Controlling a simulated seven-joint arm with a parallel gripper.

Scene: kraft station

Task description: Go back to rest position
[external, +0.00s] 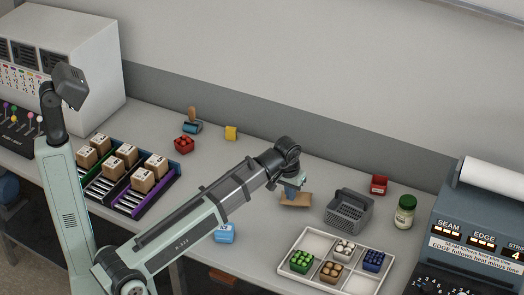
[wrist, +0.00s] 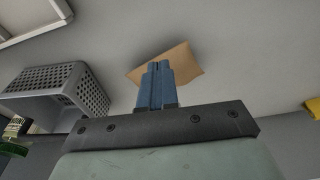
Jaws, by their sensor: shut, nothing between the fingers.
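My gripper (external: 291,191) is at the end of my arm, above the middle of the table. In the wrist view its blue fingers (wrist: 157,68) are together with nothing between them. A flat tan kraft piece (external: 302,200) lies on the table right beneath or beside the fingertips. It also shows in the wrist view (wrist: 185,62), partly hidden behind the fingers. I cannot tell whether the fingertips touch it.
A grey basket (external: 348,211) stands to the right, with a white divided tray (external: 287,262) in front holding several coloured bundles. A jar (external: 404,212), a red block (external: 379,185) and a blue console (external: 475,230) are farther right. Boxes on racks (external: 128,201) stand left.

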